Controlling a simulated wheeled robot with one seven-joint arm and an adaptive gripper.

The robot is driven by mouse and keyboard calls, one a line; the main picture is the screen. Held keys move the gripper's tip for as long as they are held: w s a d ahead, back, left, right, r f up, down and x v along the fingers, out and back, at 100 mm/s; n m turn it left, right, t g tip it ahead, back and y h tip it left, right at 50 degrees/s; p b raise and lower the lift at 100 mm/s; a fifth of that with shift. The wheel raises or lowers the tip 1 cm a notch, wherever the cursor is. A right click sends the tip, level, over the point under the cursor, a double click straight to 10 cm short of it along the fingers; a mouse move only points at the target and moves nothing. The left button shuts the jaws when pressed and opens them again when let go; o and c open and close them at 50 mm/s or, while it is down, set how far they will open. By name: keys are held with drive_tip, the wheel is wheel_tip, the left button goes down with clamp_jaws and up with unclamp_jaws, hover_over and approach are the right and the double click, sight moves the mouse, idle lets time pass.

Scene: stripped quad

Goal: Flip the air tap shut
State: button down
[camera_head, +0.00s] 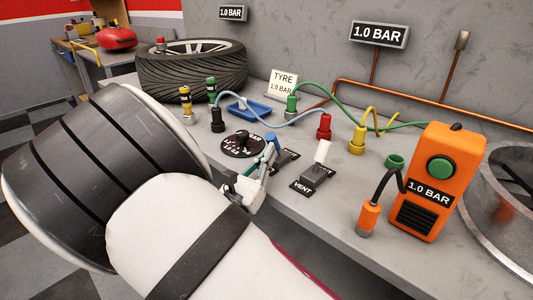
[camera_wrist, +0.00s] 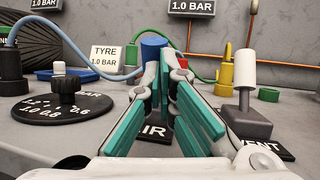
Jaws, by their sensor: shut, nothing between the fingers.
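The air tap has a blue handle (camera_head: 271,139) and a dark plate (camera_head: 286,159) on the grey bench. In the wrist view the blue handle (camera_wrist: 153,44) stands just beyond my fingertips, with the AIR plate (camera_wrist: 154,133) below, partly covered by my fingers. My gripper (camera_head: 268,155) is shut and empty, its teal-padded fingers meeting in the wrist view (camera_wrist: 165,57). It is right at the handle; I cannot tell whether it touches. My fingers hide the tap's base and lower lever.
The vent tap (camera_head: 319,163) with a white upright handle stands close on the right. A black dial (camera_head: 242,145) is close on the left. Hoses and coloured fittings run behind. An orange 1.0 BAR unit (camera_head: 436,180) stands at the right, and a tyre (camera_head: 192,69) lies at the back left.

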sight(275, 141)
drive_tip(key=shift+w+d+r+g+p, duration=0.15)
drive_tip(key=shift+r+g+p, duration=0.25)
drive_tip(key=shift+p, duration=0.5)
drive_tip(key=p, duration=0.1)
drive_tip(key=r+g+p, duration=0.1)
drive_tip(key=p, duration=0.1)
drive_tip(key=shift+w+d+m+y, duration=0.15)
drive_tip(key=shift+m+y, duration=0.15)
drive_tip(key=shift+m, duration=0.1)
drive_tip(key=g+p, duration=0.1)
drive_tip(key=r+g+y+p, duration=0.1)
drive_tip(key=p, duration=0.1)
drive_tip(key=shift+w+d, duration=0.35)
drive_tip(key=g+p, duration=0.1)
drive_tip(key=w+g+y+p, duration=0.1)
drive_tip(key=p, duration=0.1)
drive_tip(key=shift+d+r+m, duration=0.25)
drive_tip(key=shift+d+m, duration=0.15)
drive_tip(key=shift+w+d+g+y+p, duration=0.25)
drive_tip(key=shift+w+g+y+p, duration=0.2)
drive_tip(key=shift+g+p, duration=0.15)
drive_tip(key=shift+f, duration=0.15)
drive_tip(key=shift+r+p, duration=0.4)
drive_tip(key=shift+r, duration=0.45)
